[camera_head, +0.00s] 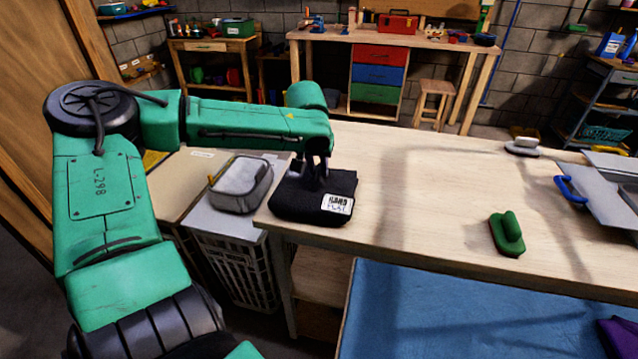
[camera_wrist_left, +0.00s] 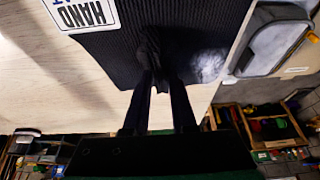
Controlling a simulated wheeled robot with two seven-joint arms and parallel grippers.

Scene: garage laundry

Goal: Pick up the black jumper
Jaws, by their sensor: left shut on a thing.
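The black jumper (camera_head: 300,203) is folded at the left end of the wooden table, with a white label on its front right corner. In the left wrist view, the fingers (camera_wrist_left: 160,88) pinch a fold of the ribbed black jumper (camera_wrist_left: 115,50), and the label shows at the upper left. The jumper appears to rest on the tabletop still. My right gripper is not in view.
A grey fabric bin (camera_head: 241,186) stands just left of the jumper. A green brush-like object (camera_head: 507,234), an iron-like object (camera_head: 522,147) and a grey tray with a blue handle (camera_head: 603,193) are to the right. The table (camera_head: 430,190) between is clear. A blue mat (camera_head: 450,315) lies below.

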